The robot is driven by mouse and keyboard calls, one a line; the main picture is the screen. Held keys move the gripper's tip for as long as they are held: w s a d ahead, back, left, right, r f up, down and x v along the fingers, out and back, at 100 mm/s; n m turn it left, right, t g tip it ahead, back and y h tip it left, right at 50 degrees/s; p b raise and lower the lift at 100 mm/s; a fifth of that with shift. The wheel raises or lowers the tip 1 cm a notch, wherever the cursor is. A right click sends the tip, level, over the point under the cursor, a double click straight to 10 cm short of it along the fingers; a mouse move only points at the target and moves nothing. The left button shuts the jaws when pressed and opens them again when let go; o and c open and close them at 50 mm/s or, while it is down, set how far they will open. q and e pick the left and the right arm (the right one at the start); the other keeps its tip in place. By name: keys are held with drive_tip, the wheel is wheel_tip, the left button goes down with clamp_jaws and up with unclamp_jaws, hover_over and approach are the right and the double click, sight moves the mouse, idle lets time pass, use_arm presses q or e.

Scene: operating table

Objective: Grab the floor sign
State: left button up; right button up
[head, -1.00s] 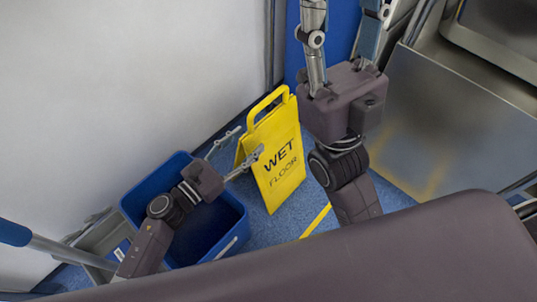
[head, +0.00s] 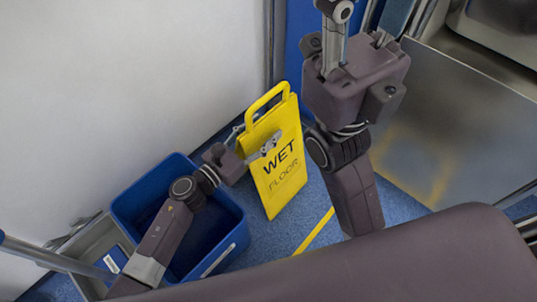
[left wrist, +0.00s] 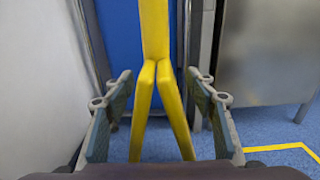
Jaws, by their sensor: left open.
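The yellow floor sign (head: 280,165), lettered "WET FLOOR", stands upright on the blue floor with a handle loop at its top. In the left wrist view the sign (left wrist: 155,75) shows edge-on, its two panels spreading downward in an inverted V. My left gripper (head: 253,140) is open at the upper part of the sign, with one finger on each side. In the left wrist view gaps show between the sign and both finger pads. My right gripper (head: 363,25) is at the top of the head view, its fingers apart and empty, tips cut off.
A blue bin (head: 215,250) stands on the floor under my left arm. A grey cart part (head: 85,250) and a pole (head: 50,258) are at lower left. A white wall (head: 130,80) is at left, a metal cabinet (head: 440,120) at right. A brown padded surface (head: 400,260) fills the front.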

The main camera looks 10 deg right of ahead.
use_arm(q)
clamp_jaws()
drive_tip(key=shift+r, duration=0.1)
idle(0.6)
